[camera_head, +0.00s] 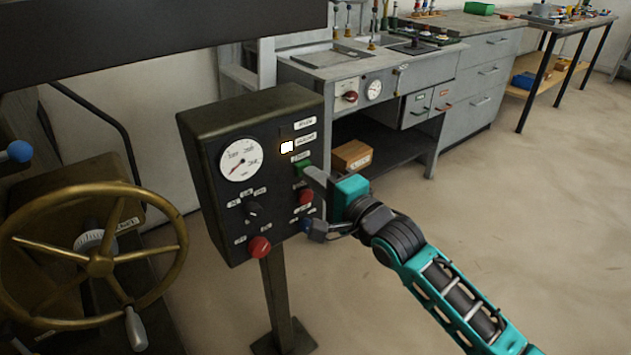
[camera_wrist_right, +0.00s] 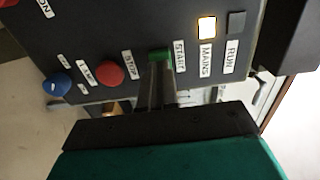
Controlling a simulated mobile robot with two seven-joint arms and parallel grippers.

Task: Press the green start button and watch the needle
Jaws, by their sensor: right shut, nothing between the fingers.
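The green start button (camera_head: 301,168) is on the right side of the dark control box (camera_head: 215,215). My right gripper (camera_head: 308,172) is shut and empty, with its fingertips at the button; I cannot tell how far the button is pushed in. In the right wrist view the fingertips (camera_wrist_right: 159,68) overlap the green button (camera_wrist_right: 158,55), beside the START label. The round white gauge (camera_head: 241,159) has a red needle pointing to the lower left. The lamp by the MAINS label (camera_wrist_right: 207,27) is lit, and the RUN lamp (camera_wrist_right: 237,22) is dark. My left gripper is not in view.
A red stop button (camera_head: 305,196) sits just below the green one. A black selector knob (camera_head: 253,209) and another red knob (camera_head: 260,247) are lower on the box. A brass handwheel (camera_head: 100,264) stands at the left. The floor at the right is clear.

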